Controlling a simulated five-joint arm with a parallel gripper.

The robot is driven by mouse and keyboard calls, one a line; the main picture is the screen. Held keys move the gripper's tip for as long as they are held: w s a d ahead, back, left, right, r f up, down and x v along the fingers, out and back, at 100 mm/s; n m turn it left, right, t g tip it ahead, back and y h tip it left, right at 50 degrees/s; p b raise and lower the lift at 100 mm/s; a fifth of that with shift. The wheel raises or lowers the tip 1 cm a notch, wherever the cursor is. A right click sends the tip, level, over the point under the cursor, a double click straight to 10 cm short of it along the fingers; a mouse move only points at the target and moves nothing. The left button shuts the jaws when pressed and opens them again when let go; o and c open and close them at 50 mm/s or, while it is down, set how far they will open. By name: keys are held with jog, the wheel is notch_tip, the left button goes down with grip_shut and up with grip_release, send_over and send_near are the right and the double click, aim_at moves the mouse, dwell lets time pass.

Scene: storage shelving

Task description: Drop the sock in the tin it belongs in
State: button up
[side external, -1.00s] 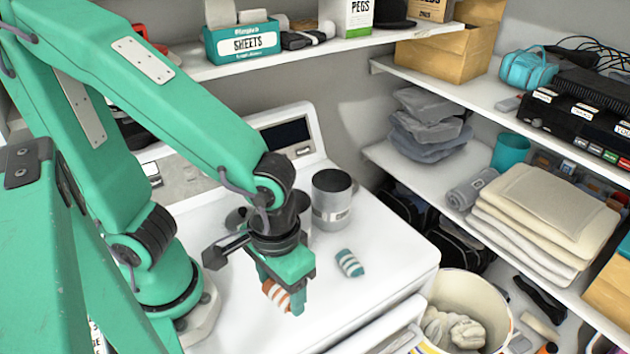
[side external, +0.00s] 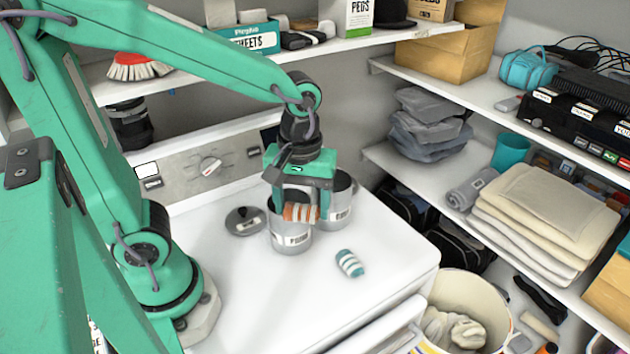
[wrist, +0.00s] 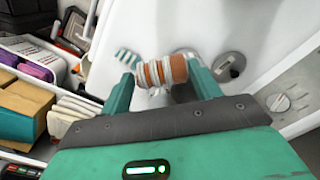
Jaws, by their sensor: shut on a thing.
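My gripper (side external: 300,205) is shut on an orange-and-white striped sock roll (side external: 303,213). In the wrist view the sock (wrist: 153,73) lies crosswise between both fingers. In the side view it overlaps the mouth of the front grey tin (side external: 291,240); I cannot tell whether it is above the rim or below it. A second grey tin (side external: 343,207) stands just behind to the right, partly hidden by my gripper. Both tins have pale labels too small to read. A teal-and-white striped sock roll (side external: 350,263) lies on the white machine top, right of the front tin.
A dark round lid (side external: 245,220) lies left of the front tin. The white machine top (side external: 300,295) is clear toward its front. Shelves with folded towels (side external: 545,210) are at right. A basket (side external: 468,290) holding cloth stands beside the machine.

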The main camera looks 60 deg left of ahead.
jog(key=w+a+r+n, duration=0.2)
jog(key=a+r+n, duration=0.1)
jog(key=a, duration=0.6)
jog(key=shift+w+a+n, duration=0.3)
jog(key=shift+a+n, duration=0.1)
jog(key=shift+n, duration=0.4)
jog(key=shift+f, duration=0.15)
jog(key=shift+f, duration=2.8)
jog(key=o, duration=1)
jog(key=shift+o, duration=0.2)
